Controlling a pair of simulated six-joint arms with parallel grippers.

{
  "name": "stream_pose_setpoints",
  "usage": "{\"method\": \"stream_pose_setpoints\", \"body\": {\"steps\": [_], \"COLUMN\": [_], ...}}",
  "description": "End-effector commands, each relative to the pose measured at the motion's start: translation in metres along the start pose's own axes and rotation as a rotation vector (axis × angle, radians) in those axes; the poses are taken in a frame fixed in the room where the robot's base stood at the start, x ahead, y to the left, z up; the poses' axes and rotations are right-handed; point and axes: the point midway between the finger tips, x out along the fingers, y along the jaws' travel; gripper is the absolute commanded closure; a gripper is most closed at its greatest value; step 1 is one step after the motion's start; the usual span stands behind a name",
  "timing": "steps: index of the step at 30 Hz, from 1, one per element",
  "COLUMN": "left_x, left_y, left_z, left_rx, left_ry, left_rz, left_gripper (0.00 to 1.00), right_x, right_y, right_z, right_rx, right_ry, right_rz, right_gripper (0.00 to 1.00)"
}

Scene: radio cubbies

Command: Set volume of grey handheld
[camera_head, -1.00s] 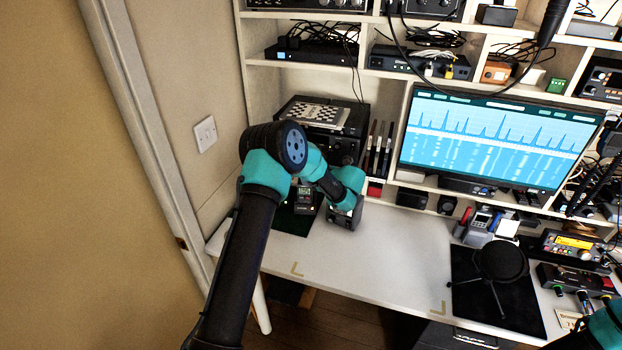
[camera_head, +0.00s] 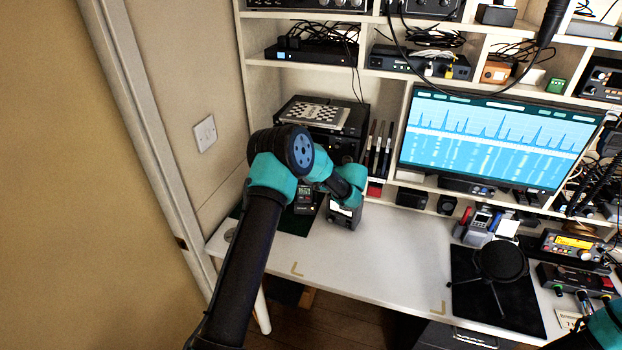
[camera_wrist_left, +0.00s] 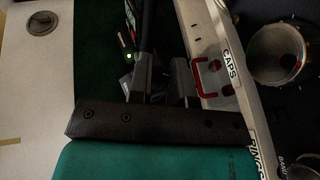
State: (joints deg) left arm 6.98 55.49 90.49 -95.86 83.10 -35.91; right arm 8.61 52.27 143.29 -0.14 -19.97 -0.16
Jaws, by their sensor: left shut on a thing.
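A small handheld with a lit display (camera_head: 304,198) stands over the dark green mat at the left end of the desk. My left gripper (camera_head: 345,213) is low at that end, just right of the display. In the left wrist view, a dark handheld (camera_wrist_left: 143,25) with a small green light lies along the fingers of my left gripper (camera_wrist_left: 162,78). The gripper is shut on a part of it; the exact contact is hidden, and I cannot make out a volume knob. My right gripper is out of view; only a teal piece of that arm shows at bottom right.
A white strip labelled CAPS (camera_wrist_left: 215,55) with a red bracket and a round metal cup (camera_wrist_left: 275,55) are close beside the left gripper. Shelves with a checkered-top device (camera_head: 315,115) rise behind. The middle of the white desk (camera_head: 370,262) is clear.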

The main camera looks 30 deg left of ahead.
Motion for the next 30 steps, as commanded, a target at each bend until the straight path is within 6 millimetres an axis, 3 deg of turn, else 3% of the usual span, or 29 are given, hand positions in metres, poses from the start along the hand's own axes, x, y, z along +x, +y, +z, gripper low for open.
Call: {"method": "stream_pose_setpoints", "body": {"steps": [12, 24, 25, 30], "left_x": [0.0008, 0.0006, 0.0006, 0.0006], "left_y": [-0.0025, -0.002, -0.002, -0.002], "left_z": [0.0008, 0.0006, 0.0006, 0.0005], "left_rx": [-0.112, -0.122, -0.122, -0.122], "left_ry": [0.005, 0.007, 0.007, 0.007], "left_rz": [0.267, 0.296, 0.296, 0.295], "left_gripper": [1.0, 1.0, 0.79, 0.63], "right_x": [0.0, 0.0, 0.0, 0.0], "right_y": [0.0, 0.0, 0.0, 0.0], "right_z": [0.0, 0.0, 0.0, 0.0], "right_rx": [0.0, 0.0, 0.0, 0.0], "right_ry": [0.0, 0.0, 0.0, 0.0], "right_rz": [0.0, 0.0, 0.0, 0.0], "right_gripper": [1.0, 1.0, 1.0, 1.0]}}
